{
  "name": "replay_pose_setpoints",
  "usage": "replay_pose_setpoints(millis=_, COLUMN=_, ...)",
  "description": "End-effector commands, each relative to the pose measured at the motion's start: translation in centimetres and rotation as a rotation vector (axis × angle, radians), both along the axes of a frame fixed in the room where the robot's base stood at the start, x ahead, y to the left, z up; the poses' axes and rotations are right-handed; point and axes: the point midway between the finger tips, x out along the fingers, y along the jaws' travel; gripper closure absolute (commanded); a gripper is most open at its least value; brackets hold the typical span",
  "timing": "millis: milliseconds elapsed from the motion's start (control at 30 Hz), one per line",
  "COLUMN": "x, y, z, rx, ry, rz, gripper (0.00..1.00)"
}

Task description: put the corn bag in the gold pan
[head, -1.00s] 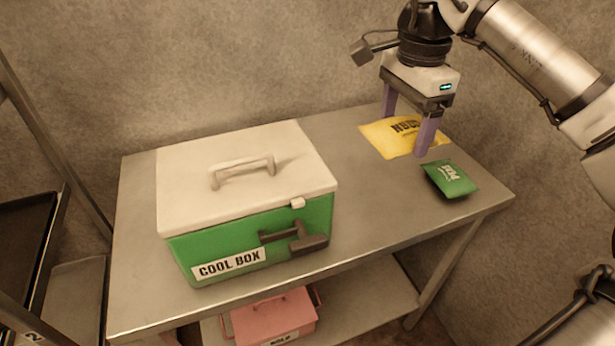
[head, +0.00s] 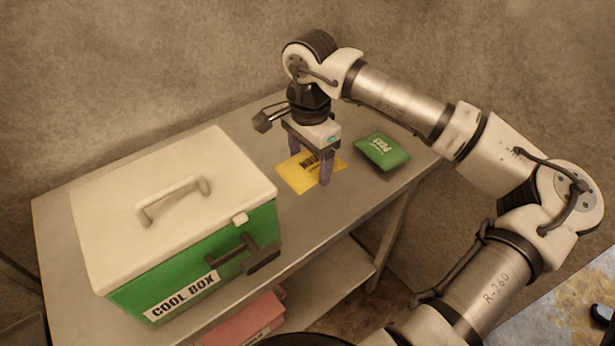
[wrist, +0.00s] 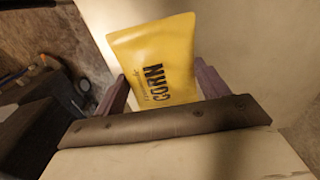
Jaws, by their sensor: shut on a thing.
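The yellow corn bag (head: 296,177) is at my gripper (head: 311,170) on the right part of the steel table. My two purple fingers are closed on it from either side. In the wrist view the bag (wrist: 155,58) stands out between the fingers, with the word CORN readable on it. I cannot tell whether the bag still touches the table top. The gold pan does not show in any view.
A green peas bag (head: 382,151) lies on the table right of my gripper. A green cool box (head: 200,265) with a white lid fills the left of the table (head: 60,220). A pink box (head: 245,322) sits on the lower shelf. A wall stands behind.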

Motion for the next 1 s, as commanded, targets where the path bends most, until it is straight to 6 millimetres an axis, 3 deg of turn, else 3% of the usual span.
replay_pose_setpoints(millis=500, x=0.0, y=0.1, z=-6.1, rx=0.002, ry=0.0, rz=0.001, gripper=0.59)
replay_pose_setpoints(millis=967, x=0.0, y=0.0, z=-6.9, rx=0.0, ry=-0.001, rz=0.001, gripper=0.59)
replay_pose_setpoints(millis=1000, x=0.0, y=0.0, z=-6.8, rx=0.0, ry=-0.001, rz=0.001, gripper=0.23)
